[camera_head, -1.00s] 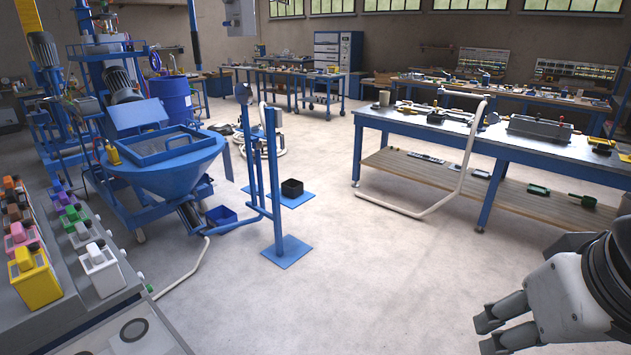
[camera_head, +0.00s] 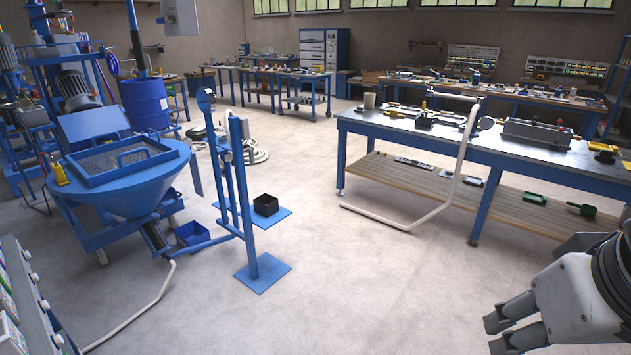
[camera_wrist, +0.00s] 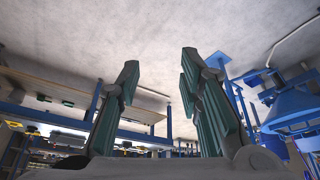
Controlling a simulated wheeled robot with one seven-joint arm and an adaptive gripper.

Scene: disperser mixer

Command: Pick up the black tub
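The black tub (camera_head: 265,204) is a small, open-topped square container in the head view. It stands upright on a blue plate (camera_head: 283,213) on the floor, just behind a blue post stand (camera_head: 250,200). My gripper (camera_head: 497,335) is at the lower right of the head view, far from the tub and nearer to me. In the wrist view my gripper (camera_wrist: 160,85) has its two fingers well apart with nothing between them. I cannot make out the tub in the wrist view.
A blue hopper machine (camera_head: 125,175) stands on the left, with a small blue bin (camera_head: 193,236) beside it. A long blue workbench (camera_head: 440,140) is on the right, with a bent white tube frame (camera_head: 458,180) at its front. The floor between is clear.

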